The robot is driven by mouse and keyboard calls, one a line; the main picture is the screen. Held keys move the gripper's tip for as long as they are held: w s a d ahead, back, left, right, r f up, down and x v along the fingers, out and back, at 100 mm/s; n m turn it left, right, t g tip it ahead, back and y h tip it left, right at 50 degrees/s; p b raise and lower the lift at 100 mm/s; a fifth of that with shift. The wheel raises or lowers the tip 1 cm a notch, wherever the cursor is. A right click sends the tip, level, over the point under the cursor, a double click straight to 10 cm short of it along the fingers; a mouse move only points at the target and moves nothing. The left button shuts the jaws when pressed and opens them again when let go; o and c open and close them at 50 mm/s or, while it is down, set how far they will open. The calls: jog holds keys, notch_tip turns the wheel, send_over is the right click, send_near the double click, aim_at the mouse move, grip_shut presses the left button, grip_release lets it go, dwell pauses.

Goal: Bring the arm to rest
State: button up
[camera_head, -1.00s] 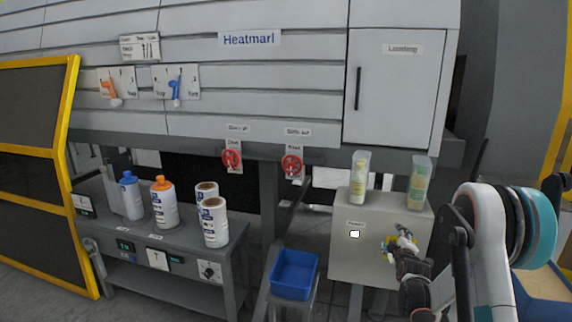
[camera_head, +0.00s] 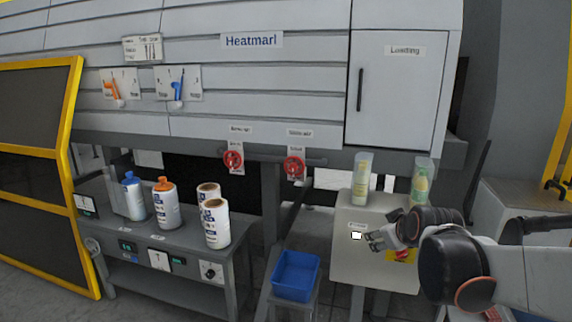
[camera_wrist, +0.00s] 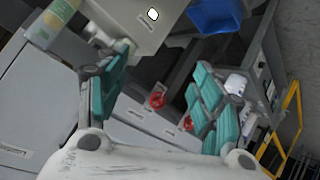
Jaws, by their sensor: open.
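My gripper (camera_head: 374,240) is open and empty. It hangs in the air in front of the grey box, pointing left in the head view, with my arm reaching in from the right edge. In the wrist view, my gripper (camera_wrist: 162,85) shows teal-padded fingers spread wide, with nothing between the pads. I cannot tell from these frames whether my arm is still moving.
The grey box (camera_head: 347,262) carries two bottles in clear holders, the left bottle (camera_head: 361,186) and the right bottle (camera_head: 419,187). A red and yellow part (camera_head: 403,256) shows behind my arm. A blue bin (camera_head: 296,275) stands left; red valves (camera_head: 233,159) are behind.

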jog(key=s+a+f+m+g, duration=0.1)
jog(key=s+a+f+m, duration=0.1)
jog(key=s, duration=1.1)
jog(key=s+a+f+m+g, duration=0.1)
jog(key=s+a+m+g, duration=0.1)
jog(key=s, duration=1.2)
jog(key=shift+a+f+m, duration=0.35)
jog(key=shift+a+m, duration=0.05)
jog(key=shift+a, duration=0.2)
